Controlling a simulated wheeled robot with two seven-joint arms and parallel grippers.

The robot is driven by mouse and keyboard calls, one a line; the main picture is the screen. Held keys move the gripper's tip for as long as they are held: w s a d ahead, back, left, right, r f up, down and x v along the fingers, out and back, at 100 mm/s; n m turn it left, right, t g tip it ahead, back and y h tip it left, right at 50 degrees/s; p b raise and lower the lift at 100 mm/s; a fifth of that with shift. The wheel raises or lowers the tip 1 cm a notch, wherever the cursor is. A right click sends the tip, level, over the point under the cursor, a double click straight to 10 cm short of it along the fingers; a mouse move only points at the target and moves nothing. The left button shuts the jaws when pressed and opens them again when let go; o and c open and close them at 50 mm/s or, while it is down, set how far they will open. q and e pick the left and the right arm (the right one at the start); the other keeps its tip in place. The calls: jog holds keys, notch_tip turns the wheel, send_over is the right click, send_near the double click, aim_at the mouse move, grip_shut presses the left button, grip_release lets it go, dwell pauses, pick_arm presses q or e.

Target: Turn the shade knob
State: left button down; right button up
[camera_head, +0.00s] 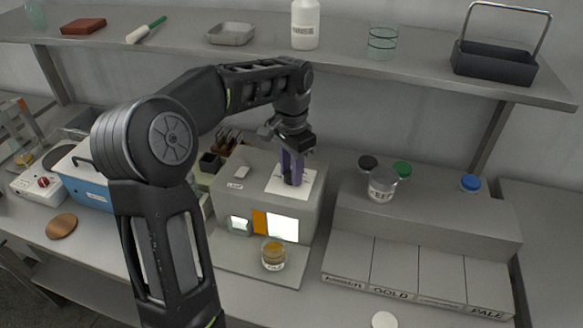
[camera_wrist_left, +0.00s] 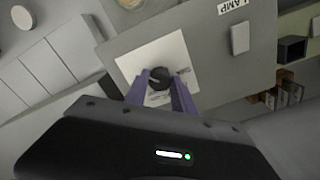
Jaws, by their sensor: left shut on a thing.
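The shade knob is a small dark round knob (camera_wrist_left: 158,76) on a white square plate (camera_wrist_left: 125,66) on top of a grey box (camera_head: 232,196). In the head view the plate (camera_head: 309,182) shows around my gripper, and the knob is mostly hidden by the fingers. My left gripper (camera_head: 292,174) comes down from above with its purple fingers on the plate's middle. In the left wrist view the fingers (camera_wrist_left: 159,88) stand on both sides of the knob and are shut on it. My right gripper is not in view.
A lamp switch (camera_wrist_left: 239,38) sits on the same box. A lit white window (camera_head: 283,228) and a jar of amber liquid (camera_head: 273,256) are at its front. A grey stepped stand (camera_head: 440,215) with jars and labelled bays is at the right. A shelf (camera_head: 350,60) runs behind.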

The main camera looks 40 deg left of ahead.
pick_arm(q)
jog(key=m+p, duration=0.1)
jog(key=m, duration=0.3)
jog(key=shift+m, duration=2.3)
jog(key=c, duration=1.1)
grip_release()
jog(key=shift+o, duration=0.2)
